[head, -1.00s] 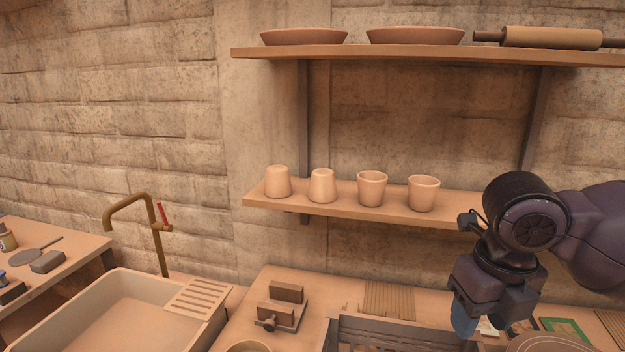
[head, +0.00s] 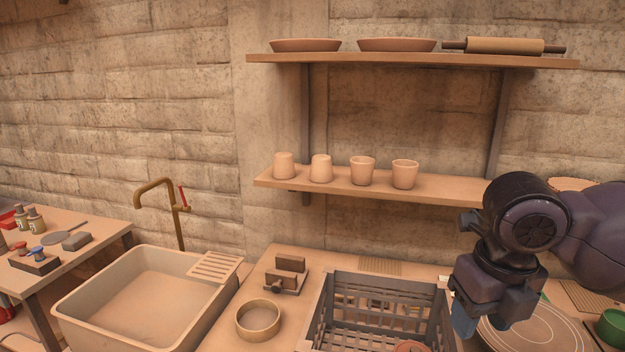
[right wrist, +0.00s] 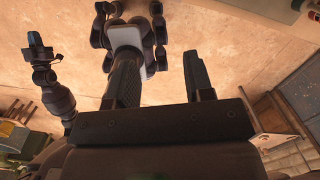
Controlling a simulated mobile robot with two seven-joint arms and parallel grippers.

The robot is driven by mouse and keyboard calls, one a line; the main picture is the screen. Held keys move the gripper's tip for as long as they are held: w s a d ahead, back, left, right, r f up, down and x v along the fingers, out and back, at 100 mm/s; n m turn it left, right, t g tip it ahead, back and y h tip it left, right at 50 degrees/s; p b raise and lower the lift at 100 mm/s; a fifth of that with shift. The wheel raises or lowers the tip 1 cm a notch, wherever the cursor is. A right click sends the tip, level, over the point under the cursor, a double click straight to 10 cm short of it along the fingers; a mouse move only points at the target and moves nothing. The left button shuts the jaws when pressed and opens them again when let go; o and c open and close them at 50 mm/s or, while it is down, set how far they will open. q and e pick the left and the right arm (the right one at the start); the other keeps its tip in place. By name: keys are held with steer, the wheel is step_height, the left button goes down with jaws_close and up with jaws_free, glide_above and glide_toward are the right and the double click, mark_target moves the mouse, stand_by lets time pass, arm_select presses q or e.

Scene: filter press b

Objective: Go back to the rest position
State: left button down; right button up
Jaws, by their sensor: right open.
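My right gripper (head: 486,314) hangs pointing down at the right of the head view, in front of the round disc and beside the grey crate's right side. In the right wrist view its two fingers stand apart with nothing between them (right wrist: 159,78). My left gripper is outside the head view. A dark arm of mine with a bluish tip, seemingly the left gripper (right wrist: 38,48), shows small at the left of the right wrist view; its jaws are too small to judge.
A grey slatted crate (head: 318,312) stands left of my right gripper, with a round disc (head: 535,328) behind and below it. A shelf (head: 440,188) with several cups runs above. A sink (head: 85,305), a round bowl (head: 258,320) and a green cup (head: 611,326) are also around.

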steer(key=s+a+f+m+t+y, duration=0.1)
steer(key=s+a+f+m+y, duration=0.15)
steer(key=f+m, duration=0.55)
steer(key=s+a+f+m+t+y, duration=0.2)
steer(key=a+f+m, duration=0.1)
steer(key=f+m, duration=0.55)
steer(key=s+d+f+m+h, duration=0.3)
steer(key=s+d+f+m, duration=0.3)
steer(key=m, duration=0.4)
steer(key=s+d+f+m+h, duration=0.2)
steer(key=s+d+f+m, duration=0.4)
steer(key=m, duration=0.5)
arm_select(q)
step_height(320, 180, down, 10)
steer(key=b, duration=1)
steer(key=shift+s+d+f, duration=0.15)
steer(key=shift+s+f, duration=0.05)
arm_select(e)
steer(key=w+f+t, duration=0.2)
steer(key=f+t, duration=0.1)
steer(key=f, duration=0.6)
steer(key=w+a+f+t, duration=0.1)
steer(key=w+f+t, duration=0.2)
steer(key=f, duration=0.7)
steer(key=shift+w+f+n+t, duration=0.25)
steer(key=shift+n+t, duration=0.2)
steer(key=shift+t, duration=0.15)
